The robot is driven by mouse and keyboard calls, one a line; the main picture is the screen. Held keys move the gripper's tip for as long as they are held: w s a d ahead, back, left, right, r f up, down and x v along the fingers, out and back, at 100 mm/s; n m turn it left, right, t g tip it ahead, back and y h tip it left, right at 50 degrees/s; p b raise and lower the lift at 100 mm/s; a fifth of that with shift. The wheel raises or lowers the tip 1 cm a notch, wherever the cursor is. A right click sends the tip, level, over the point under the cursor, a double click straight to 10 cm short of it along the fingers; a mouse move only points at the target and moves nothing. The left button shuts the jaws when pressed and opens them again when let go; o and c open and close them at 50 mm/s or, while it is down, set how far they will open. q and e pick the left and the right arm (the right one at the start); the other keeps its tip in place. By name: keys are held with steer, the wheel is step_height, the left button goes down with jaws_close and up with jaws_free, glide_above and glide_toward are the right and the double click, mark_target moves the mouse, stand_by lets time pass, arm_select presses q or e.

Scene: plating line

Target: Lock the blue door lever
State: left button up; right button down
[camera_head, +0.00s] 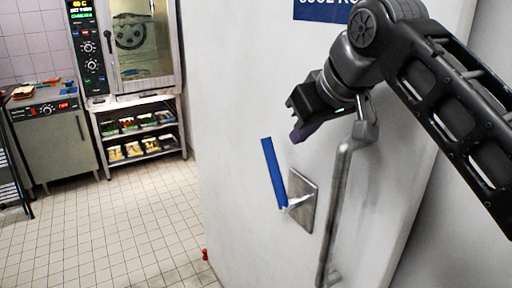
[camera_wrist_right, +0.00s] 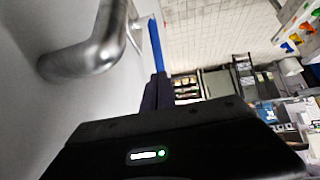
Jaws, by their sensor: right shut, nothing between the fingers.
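The blue door lever (camera_head: 273,173) is on the white door (camera_head: 240,90), pointing up and slightly left from its metal plate (camera_head: 303,201). My right gripper (camera_head: 297,136) is shut and empty, above and a little right of the lever's top end in the head view. In the right wrist view the lever (camera_wrist_right: 156,45) shows just beyond the gripper's fingertips (camera_wrist_right: 159,76). I cannot tell whether they touch, but a gap shows in the head view. My left gripper is not in view.
A long vertical metal pull handle (camera_head: 337,200) stands on the door right of the lever, close to my right arm; its bend shows in the right wrist view (camera_wrist_right: 90,50). An oven (camera_head: 135,45) and a shelf rack (camera_head: 140,130) stand at the back left.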

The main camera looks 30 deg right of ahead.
steer(key=shift+s+r, duration=0.2)
steer(key=shift+r, duration=0.05)
steer(key=shift+f, duration=0.1)
steer(key=b, duration=0.3)
glide_toward(273, 159)
step_height(273, 159, down, 3)
steer(key=shift+w+d+f+p, duration=0.2)
steer(key=shift+w+f, duration=0.15)
steer(key=shift+w, duration=0.3)
steer(key=shift+w+d+f+p, duration=0.1)
steer(key=shift+w+f+p, duration=0.2)
steer(key=shift+w, duration=0.4)
steer(key=shift+w+d+f+p, duration=0.1)
steer(key=shift+w+f, duration=0.3)
steer(key=shift+w, duration=0.25)
